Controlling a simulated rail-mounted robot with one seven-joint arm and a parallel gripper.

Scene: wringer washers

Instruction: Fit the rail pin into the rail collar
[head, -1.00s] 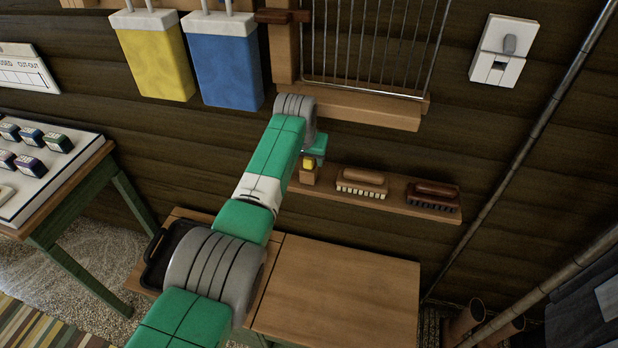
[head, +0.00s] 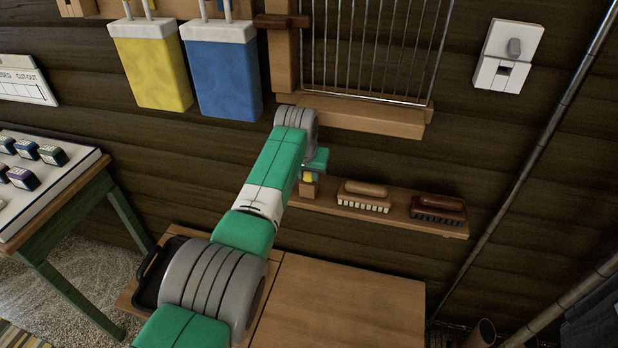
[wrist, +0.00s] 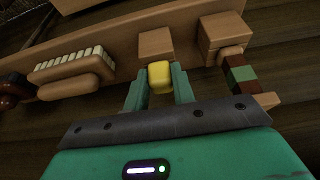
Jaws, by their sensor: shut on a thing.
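In the wrist view my gripper (wrist: 159,88) has its two green fingers closed on a small yellow piece (wrist: 160,76), which looks like the rail pin. A wooden block (wrist: 155,43) on the wall shelf lies just beyond the piece; I cannot tell whether they touch. In the head view the yellow piece (head: 309,178) shows just above that block (head: 308,189), below my wrist. The piece's lower end is hidden. I cannot clearly identify the rail collar in either view.
The shelf (head: 330,203) also carries a light brush (head: 364,196) and a dark brush (head: 438,210). Another wooden block (wrist: 221,33) and a striped bar (wrist: 240,75) are at the right in the wrist view. A wired wooden frame (head: 365,117) hangs above; a wooden table top (head: 345,300) is below.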

